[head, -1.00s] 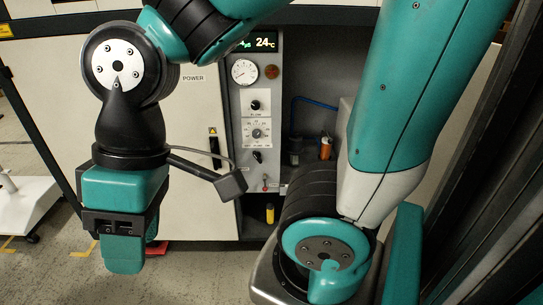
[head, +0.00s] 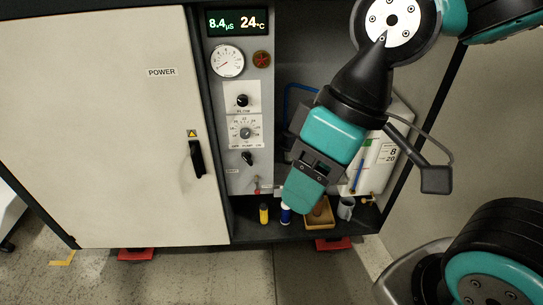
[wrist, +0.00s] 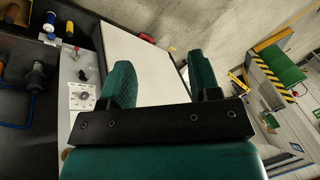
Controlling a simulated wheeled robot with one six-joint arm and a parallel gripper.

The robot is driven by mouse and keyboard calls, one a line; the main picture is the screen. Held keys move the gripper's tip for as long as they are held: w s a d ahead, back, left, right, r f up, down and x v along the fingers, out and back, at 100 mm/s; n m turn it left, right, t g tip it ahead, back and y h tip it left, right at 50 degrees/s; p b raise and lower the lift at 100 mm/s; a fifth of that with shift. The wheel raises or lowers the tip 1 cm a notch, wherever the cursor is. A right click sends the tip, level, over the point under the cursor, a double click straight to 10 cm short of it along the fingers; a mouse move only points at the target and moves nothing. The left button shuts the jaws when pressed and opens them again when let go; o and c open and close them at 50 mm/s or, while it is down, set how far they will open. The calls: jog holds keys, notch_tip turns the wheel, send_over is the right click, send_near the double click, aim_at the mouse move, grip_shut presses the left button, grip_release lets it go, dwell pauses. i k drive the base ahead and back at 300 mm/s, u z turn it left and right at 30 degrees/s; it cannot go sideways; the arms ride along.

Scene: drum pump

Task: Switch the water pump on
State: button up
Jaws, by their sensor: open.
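The grey control panel (head: 262,185) stands in the middle of the head view. A small black pump switch (head: 248,158) sits on it below a white dial (head: 246,133); the small label between them seems to read PUMP. The switch's setting is too small to tell. My gripper (head: 303,195) hangs to the right of the panel and points down, apart from the switch. In the wrist view my gripper (wrist: 162,82) is open and empty, with its two teal fingers apart. The panel's dial (wrist: 83,97) shows at the left there.
A flow knob (head: 242,100), a gauge (head: 227,61) and a lit display (head: 238,22) are above the switch. The white cabinet door (head: 100,130) with a black handle (head: 196,158) is at the left. Bottles and a mug (head: 346,208) stand on the low shelf at right.

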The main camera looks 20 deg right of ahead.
aim_at(247, 157)
jog(key=u, duration=2.05)
jog(key=i, duration=1.65)
jog(key=z, duration=3.2)
